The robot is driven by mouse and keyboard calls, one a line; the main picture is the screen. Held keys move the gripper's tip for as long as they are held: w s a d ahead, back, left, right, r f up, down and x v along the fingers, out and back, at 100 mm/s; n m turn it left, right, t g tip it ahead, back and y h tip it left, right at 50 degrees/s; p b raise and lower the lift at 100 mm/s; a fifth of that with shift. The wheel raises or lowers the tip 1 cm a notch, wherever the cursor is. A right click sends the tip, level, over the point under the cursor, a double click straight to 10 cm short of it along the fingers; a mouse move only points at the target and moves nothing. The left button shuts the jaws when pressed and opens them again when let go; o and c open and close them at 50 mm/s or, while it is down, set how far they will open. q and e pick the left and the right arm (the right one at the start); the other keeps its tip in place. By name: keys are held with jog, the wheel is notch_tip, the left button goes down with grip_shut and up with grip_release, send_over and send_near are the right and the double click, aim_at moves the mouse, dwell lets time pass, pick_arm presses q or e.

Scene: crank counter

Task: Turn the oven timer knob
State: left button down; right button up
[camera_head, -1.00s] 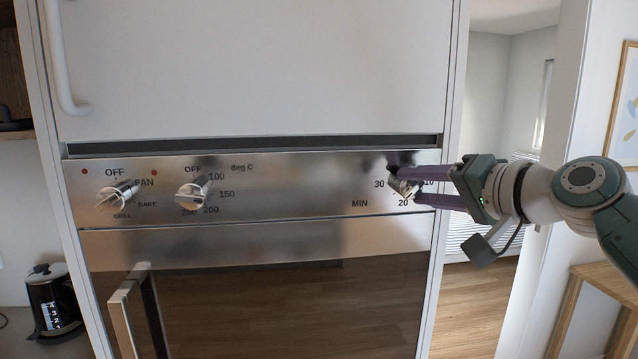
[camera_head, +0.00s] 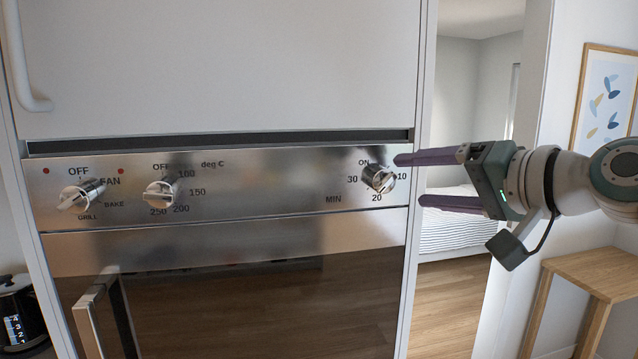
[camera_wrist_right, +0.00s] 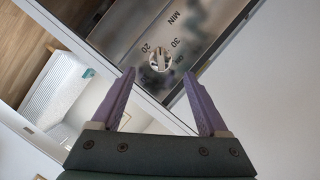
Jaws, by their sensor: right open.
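The timer knob (camera_head: 379,178) is a shiny metal knob at the right end of the oven's control panel, among the marks ON, 10, 20, 30 and MIN. My right gripper (camera_head: 408,180) is open, its purple fingers pointing left toward the knob. The fingers are apart from the knob and hold nothing. In the right wrist view the knob (camera_wrist_right: 160,60) shows beyond the gap between the two open fingertips (camera_wrist_right: 158,82). My left gripper is out of view.
The steel panel (camera_head: 270,185) also has a function knob (camera_head: 80,195) and a temperature knob (camera_head: 161,194). An oven door handle (camera_head: 105,315) juts out below. A kettle (camera_head: 20,318) stands at lower left. A wooden table (camera_head: 595,272) stands at right.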

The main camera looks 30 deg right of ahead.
jog(key=shift+b+v, duration=0.45)
jog(key=shift+v, duration=1.6)
jog(key=s+a+f+n+g, duration=0.5)
jog(key=s+a+f, duration=0.2)
jog(key=s+f, duration=0.15)
jog(key=s+a+f+n+g, duration=0.45)
jog(key=s+a+f, duration=0.2)
jog(key=f, duration=0.35)
jog(key=s+a+f+n+g+h, duration=0.1)
jog(key=s+a+f+n+g, duration=0.15)
jog(key=s, duration=0.65)
notch_tip(320, 180, up, 17)
jog(key=p, duration=1.7)
jog(key=shift+w+d, duration=0.3)
jog(key=shift+w, duration=0.2)
jog(key=shift+r, duration=0.1)
